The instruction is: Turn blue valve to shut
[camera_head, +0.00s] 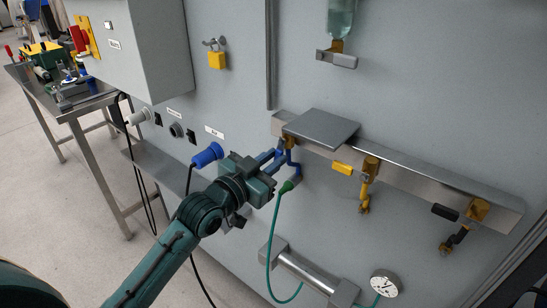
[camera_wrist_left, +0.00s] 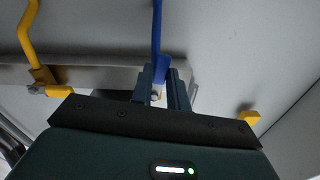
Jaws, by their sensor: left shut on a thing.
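The blue valve (camera_head: 291,158) is on the metal rail on the grey wall panel, partly hidden by my left gripper and under a flat metal plate. My left gripper (camera_head: 276,159) reaches it from the lower left. In the left wrist view its two fingers (camera_wrist_left: 161,92) are shut on the blue valve's handle (camera_wrist_left: 161,69). A blue pipe runs up from there in that view. The exact angle of the handle is hard to tell. My right gripper is not in view.
A yellow valve (camera_head: 370,166) and a black-handled valve (camera_head: 458,232) sit farther right on the rail (camera_head: 415,181). A green hose (camera_head: 270,232) hangs just below the blue valve. A blue plug (camera_head: 207,155) juts out left of my gripper. A gauge (camera_head: 385,283) is lower right.

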